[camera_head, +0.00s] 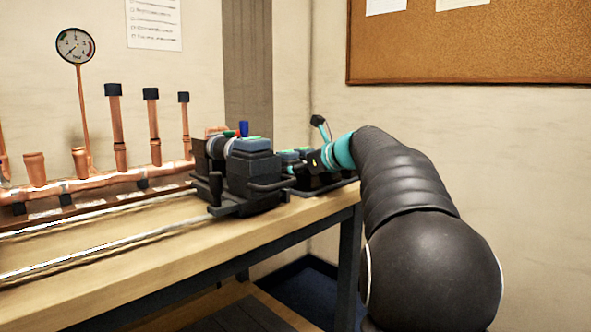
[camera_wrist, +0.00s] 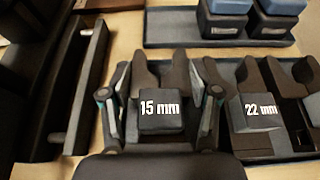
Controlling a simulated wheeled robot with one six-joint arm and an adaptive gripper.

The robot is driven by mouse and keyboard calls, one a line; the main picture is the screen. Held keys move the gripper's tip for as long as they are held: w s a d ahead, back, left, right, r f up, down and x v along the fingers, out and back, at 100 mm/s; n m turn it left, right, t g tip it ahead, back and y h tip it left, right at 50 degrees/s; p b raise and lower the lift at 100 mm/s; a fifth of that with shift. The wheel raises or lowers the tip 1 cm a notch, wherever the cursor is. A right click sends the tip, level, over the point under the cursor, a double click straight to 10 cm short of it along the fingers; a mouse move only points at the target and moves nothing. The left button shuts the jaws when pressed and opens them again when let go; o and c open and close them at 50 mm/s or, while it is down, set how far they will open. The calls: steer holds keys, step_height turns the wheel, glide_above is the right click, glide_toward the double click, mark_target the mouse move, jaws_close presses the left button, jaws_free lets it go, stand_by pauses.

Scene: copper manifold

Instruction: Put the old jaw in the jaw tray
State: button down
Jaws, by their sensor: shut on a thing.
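The dark jaw marked "15 mm" (camera_wrist: 161,122) is between the fingers of my gripper (camera_wrist: 160,103) in the wrist view. My gripper is shut on it, with one finger on each side. The jaw is over or in the left part of the dark jaw tray (camera_wrist: 268,153); I cannot tell whether it touches the floor of the tray. A second jaw marked "22 mm" (camera_wrist: 252,113) sits in the tray to the right. In the head view my gripper is at the bench's right end, mostly hidden by my arm, and the held jaw cannot be made out.
Blue-topped blocks (camera_wrist: 228,8) stand on a dark holder behind the tray. A dark machine (camera_head: 252,172) on rails stands left of my arm on the wooden bench (camera_head: 150,255). A copper manifold (camera_head: 95,182) with upright pipes and a gauge (camera_head: 75,45) is further left.

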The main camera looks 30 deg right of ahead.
steer(key=shift+f, duration=0.5)
stand_by(0.3)
steer(key=shift+c, duration=0.9)
jaws_free()
steer(key=shift+o, duration=0.9)
steer(key=shift+f, duration=0.15)
step_height(320, 180, up, 3)
steer(key=p, duration=0.2)
steer(key=shift+p, duration=0.4)
steer(key=shift+r, duration=2.6)
